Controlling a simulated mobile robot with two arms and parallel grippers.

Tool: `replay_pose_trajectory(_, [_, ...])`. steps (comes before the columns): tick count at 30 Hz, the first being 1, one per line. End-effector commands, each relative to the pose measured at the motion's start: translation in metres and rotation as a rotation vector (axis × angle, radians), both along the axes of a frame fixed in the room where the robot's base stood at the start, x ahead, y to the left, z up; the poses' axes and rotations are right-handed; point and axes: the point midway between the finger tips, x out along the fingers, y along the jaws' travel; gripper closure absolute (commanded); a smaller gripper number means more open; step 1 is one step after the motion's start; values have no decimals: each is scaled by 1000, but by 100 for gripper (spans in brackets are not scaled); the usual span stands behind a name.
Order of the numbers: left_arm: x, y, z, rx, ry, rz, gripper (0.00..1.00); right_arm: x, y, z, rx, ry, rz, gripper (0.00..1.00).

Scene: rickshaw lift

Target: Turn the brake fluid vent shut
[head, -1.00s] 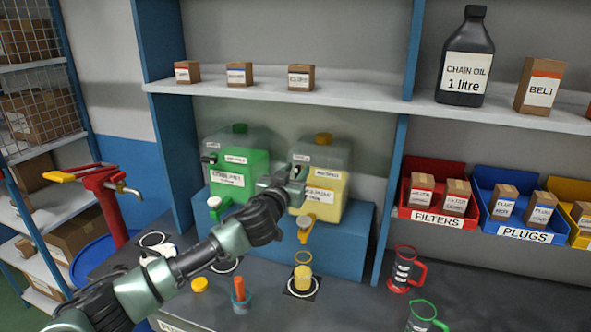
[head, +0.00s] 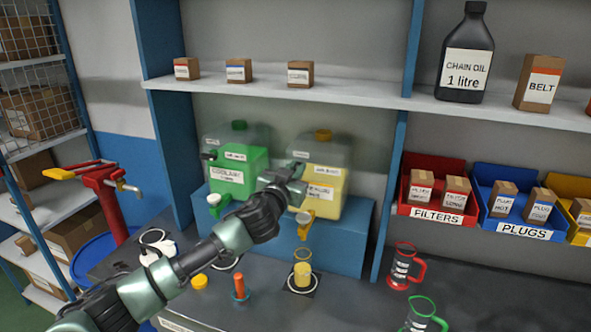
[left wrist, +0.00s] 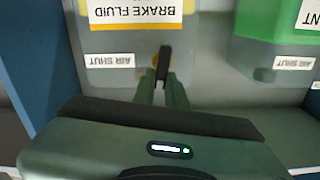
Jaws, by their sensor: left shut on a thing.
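The brake fluid tank (head: 332,192) is a clear box with yellow fluid and an amber cap, standing on a blue step. Its vent is a small black lever (left wrist: 164,60) with an amber base on the tank's face, beside an AIR SHUT label (left wrist: 113,61). My left gripper (head: 297,172) is at the tank's upper left front. In the left wrist view my left gripper (left wrist: 163,82) is shut on the vent lever. In the head view the gripper hides the lever. My right gripper is not in view.
The green coolant tank (head: 236,182) stands close on the left. A yellow tap (head: 305,217) is below the brake fluid tank, above a measuring cup (head: 302,275). A shelf (head: 300,92) runs overhead. Red (head: 403,268) and green jugs (head: 424,315) stand at the right.

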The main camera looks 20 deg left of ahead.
Motion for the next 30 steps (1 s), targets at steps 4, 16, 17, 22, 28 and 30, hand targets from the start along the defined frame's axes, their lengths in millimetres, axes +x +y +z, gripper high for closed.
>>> replay_pose_trajectory(4, [0, -3, -1, 124, -3, 0, 100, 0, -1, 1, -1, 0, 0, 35])
replay_pose_trajectory(16, [0, -9, -4, 504, -15, -1, 100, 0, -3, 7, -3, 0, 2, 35])
replay_pose_trajectory(17, [0, -9, -4, 532, -16, -1, 100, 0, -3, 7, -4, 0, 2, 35])
replay_pose_trajectory(22, [0, -11, -5, 695, -24, -1, 100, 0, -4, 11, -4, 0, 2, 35])
replay_pose_trajectory(28, [0, -13, -8, 887, -29, -1, 100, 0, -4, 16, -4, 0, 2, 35])
replay_pose_trajectory(30, [0, -14, -10, 953, -30, -1, 100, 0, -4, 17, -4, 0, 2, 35])
